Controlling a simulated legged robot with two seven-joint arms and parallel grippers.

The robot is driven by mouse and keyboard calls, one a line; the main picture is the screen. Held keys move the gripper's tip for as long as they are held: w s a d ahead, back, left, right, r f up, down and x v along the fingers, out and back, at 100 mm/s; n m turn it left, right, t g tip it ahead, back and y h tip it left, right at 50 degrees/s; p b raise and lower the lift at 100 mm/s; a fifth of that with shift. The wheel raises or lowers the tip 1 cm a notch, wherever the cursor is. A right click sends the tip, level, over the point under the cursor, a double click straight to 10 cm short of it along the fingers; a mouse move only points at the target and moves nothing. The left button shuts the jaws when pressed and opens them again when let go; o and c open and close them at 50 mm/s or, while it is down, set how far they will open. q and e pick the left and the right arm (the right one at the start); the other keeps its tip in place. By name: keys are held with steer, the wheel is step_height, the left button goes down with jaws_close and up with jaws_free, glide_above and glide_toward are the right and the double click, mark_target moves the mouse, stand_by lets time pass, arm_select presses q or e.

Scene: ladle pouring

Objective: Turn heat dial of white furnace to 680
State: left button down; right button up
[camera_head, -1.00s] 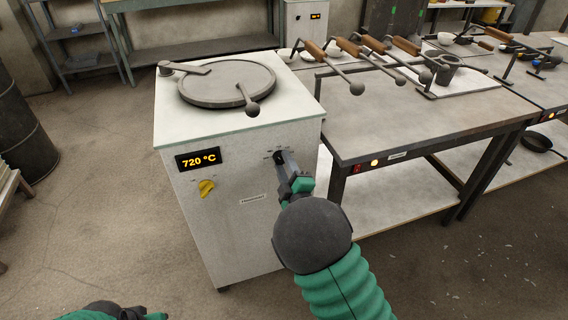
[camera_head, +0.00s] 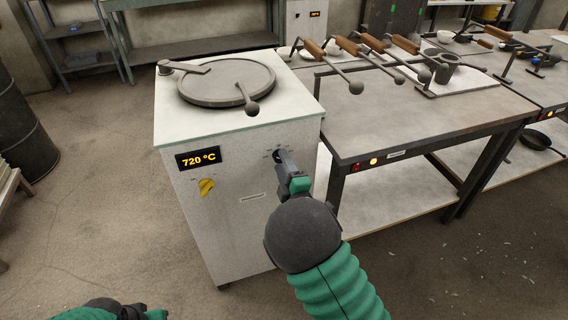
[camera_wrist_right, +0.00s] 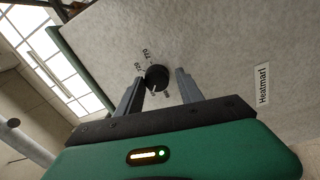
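The white furnace (camera_head: 236,235) stands left of the workbench with its display (camera_head: 198,159) reading 720 °C. The black heat dial (camera_wrist_right: 157,77) is on the furnace front, with printed marks around it; in the head view the dial (camera_head: 278,156) is partly hidden by my right gripper. My right gripper (camera_wrist_right: 155,80) is open in the right wrist view, its two fingers on either side of the dial. Gaps show between the fingers and the dial; I cannot tell the exact depth. My left gripper (camera_head: 130,312) is at the bottom edge, mostly cut off.
A yellow knob (camera_head: 206,187) sits below the display. A round lid (camera_head: 228,82) with a ball-ended handle lies on the furnace top. The workbench (camera_head: 420,115) to the right holds ladles on a rack (camera_head: 365,55) and a crucible (camera_head: 447,68). The floor in front is clear.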

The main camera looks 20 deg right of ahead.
steer(key=shift+o, duration=1.4)
steer(key=shift+r, duration=0.1)
steer(key=s+f+p, duration=0.1)
steer(key=s+p, duration=0.7)
steer(key=s, duration=0.8)
steer(key=shift+s+d+p, duration=0.25)
steer(key=shift+s+p, duration=0.05)
steer(key=shift+s, duration=0.1)
steer(key=shift+f, duration=0.1)
